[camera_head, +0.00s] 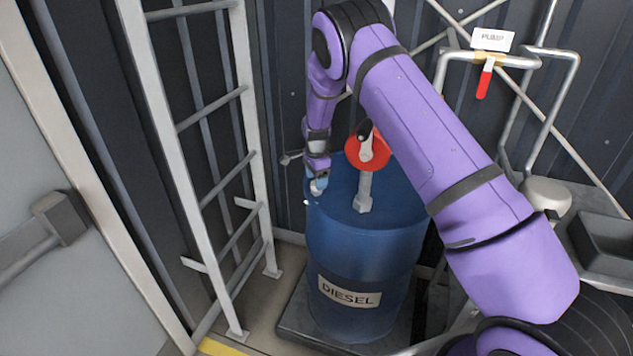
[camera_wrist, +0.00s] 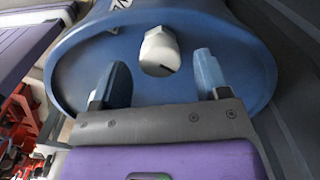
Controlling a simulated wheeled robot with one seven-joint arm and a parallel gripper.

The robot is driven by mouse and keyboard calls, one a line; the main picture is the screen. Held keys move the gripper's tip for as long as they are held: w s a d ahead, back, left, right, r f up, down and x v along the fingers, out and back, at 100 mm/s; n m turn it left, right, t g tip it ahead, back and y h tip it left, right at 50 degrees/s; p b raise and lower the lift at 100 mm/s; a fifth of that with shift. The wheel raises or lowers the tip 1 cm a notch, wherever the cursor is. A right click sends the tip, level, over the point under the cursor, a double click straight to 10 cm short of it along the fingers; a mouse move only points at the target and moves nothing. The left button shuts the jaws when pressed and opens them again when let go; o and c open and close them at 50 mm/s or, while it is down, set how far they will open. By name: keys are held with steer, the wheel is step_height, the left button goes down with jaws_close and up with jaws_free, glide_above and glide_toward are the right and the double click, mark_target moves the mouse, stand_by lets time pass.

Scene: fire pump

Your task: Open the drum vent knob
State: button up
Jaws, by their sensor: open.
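The blue drum (camera_head: 360,300) has a DIESEL label and stands upright on a dark low base. In the wrist view, its blue top (camera_wrist: 250,75) fills the upper middle. A pale grey knob (camera_wrist: 159,50), which looks like the vent knob, stands on that top. My gripper (camera_wrist: 161,65) is open, with one blue finger on each side of the knob in the picture. Clear gaps show between knob and fingers; how far down they reach is hard to tell. In the head view my gripper (camera_head: 317,187) is over the left part of the drum top and mostly hides the knob.
A grey post with a red round fitting (camera_head: 366,153) rises from the drum top, right of my gripper. A ladder (camera_head: 180,170) stands left of the drum. Pipework with a red handle (camera_head: 484,80) and a PUMP sign (camera_head: 492,39) is at the right.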

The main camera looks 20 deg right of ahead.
steer(key=shift+f, duration=0.7)
steer(key=c, duration=0.9)
steer(key=shift+c, duration=0.2)
